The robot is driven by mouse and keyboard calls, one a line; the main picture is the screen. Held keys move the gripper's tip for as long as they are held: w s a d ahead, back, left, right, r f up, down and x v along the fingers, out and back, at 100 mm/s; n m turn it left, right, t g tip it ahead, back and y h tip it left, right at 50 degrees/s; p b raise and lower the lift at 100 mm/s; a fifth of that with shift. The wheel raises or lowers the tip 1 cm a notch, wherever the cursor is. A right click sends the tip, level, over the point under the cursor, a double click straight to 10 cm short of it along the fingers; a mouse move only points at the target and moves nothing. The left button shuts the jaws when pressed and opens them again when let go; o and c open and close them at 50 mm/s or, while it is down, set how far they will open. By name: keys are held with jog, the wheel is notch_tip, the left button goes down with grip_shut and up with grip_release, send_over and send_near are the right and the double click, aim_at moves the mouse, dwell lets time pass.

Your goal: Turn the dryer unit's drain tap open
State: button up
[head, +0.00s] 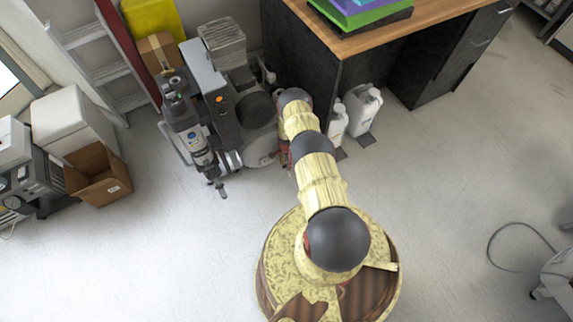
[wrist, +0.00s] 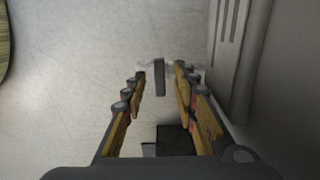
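In the wrist view a dark grey upright lever (wrist: 160,78) on a pale fitting (wrist: 148,68) looks like the drain tap. It stands between the fingertips of my gripper (wrist: 161,73), with a gap visible on each side. My gripper is open, its two fingers pointing at the lever. I cannot tell whether they touch it. In the head view the compressor and dryer assembly (head: 228,125) stands on the floor at upper left. My arm reaches to its right side, and the gripper is mostly hidden behind the arm. I cannot make out that lever in the head view.
A pale slotted housing (wrist: 229,45) rises close to the right of the fingers. White jugs (head: 362,108) stand right of my arm, under the desk (head: 400,27). A cardboard box (head: 100,180) and a ladder (head: 92,36) are at left. The floor in front is clear.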

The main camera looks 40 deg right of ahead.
jog(key=shift+c, duration=0.5)
grip_shut()
